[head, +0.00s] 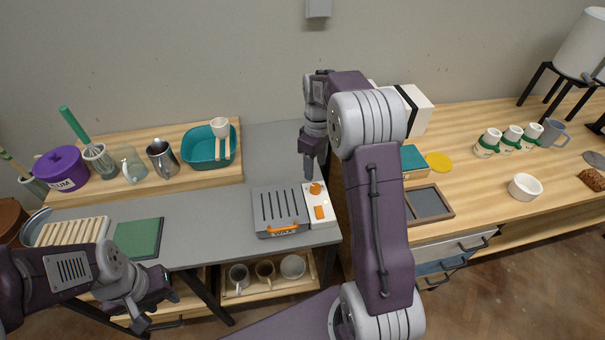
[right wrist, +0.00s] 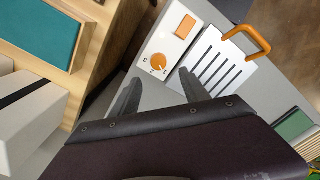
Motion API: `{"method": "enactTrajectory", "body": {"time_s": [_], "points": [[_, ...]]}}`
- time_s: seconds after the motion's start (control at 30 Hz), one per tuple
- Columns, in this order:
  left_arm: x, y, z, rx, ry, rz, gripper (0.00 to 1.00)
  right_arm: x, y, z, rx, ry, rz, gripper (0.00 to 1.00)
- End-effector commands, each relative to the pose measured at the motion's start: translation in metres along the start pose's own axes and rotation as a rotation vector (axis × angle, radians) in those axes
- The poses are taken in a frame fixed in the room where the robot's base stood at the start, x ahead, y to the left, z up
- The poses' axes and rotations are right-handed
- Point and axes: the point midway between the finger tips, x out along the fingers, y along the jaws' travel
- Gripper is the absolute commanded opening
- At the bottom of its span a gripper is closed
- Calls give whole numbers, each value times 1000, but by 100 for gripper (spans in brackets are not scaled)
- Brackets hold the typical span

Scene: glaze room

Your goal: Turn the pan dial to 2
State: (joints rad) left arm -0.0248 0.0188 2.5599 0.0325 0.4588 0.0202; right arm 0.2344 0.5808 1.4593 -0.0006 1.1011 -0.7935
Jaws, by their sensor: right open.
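The pan dial (head: 316,188) is a round orange knob on a white control panel (head: 326,203) at the right side of the wax pan (head: 268,206). My right gripper (head: 309,172) points down just above and behind the dial. In the right wrist view its fingers (right wrist: 160,90) are apart and empty, with the dial just beyond the gap, not visibly touched. My left gripper (head: 150,311) is low at the left, away from the pan, its fingers apart and empty.
An orange rectangular switch (head: 319,212) sits beside the dial on the panel. The pan's orange handle (head: 283,230) is at its front. A wooden tray with a teal top (head: 413,162) stands to the right. Grey bench (head: 215,210) left of the pan is clear.

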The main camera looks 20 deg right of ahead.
Motion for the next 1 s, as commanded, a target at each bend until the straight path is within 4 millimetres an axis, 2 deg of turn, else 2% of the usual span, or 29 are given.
{"method": "enactTrajectory", "body": {"time_s": [0.13, 0.23, 0.5, 0.63, 0.8, 1.0], "points": [[-3, 0, 0, 0, 0, 0, 36, -2, 2, 3, 10, -1, -2, 54], [-1, 0, 0, 0, 0, 0, 36, 6, 2, 3, 10, -3, -3, 54], [4, 0, 1, 0, 0, 0, 36, 60, 1, 3, 10, -3, -4, 54], [6, 0, 1, 0, 0, 0, 36, 80, 1, 3, 10, -3, -3, 54], [6, 0, 1, 0, 0, 0, 36, 89, 1, 3, 10, 0, -1, 54], [6, 0, 1, 0, 0, 0, 36, 89, 2, 3, 10, 0, 0, 54]]}}
